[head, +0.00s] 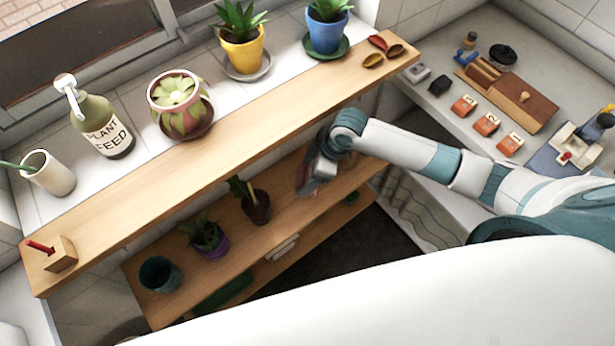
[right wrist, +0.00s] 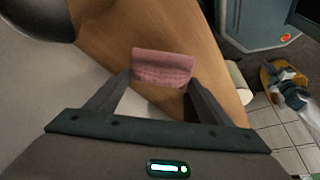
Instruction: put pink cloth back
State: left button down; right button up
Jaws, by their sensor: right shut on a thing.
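The pink cloth (right wrist: 162,68) is held between the two fingertips of my right gripper (right wrist: 160,82) in the right wrist view. It looks like a small, folded, textured piece. In the head view my right gripper (head: 316,168) is at the right part of the lower wooden shelf (head: 215,265), just below the front edge of the upper shelf. Only a sliver of the cloth (head: 301,178) shows there beside the gripper. I cannot tell whether the cloth touches the shelf. My left gripper is not in view.
The upper wooden shelf (head: 225,150) overhangs close to my right gripper. A dark pot with a plant (head: 257,205), a purple pot (head: 211,240) and a dark green pot (head: 160,273) stand left of the gripper on the lower shelf. Orange numbered blocks (head: 487,124) lie on the right counter.

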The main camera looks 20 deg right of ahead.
jog(key=shift+f, duration=0.15)
notch_tip(320, 180, down, 2)
jog(key=shift+f+p, duration=0.25)
jog(key=shift+p, duration=0.4)
jog(key=shift+d+f, duration=0.1)
jog(key=shift+f, duration=0.5)
jog(key=shift+f, duration=0.1)
jog(key=o, duration=0.9)
jog(key=b+v, duration=0.2)
jog(key=v, duration=1)
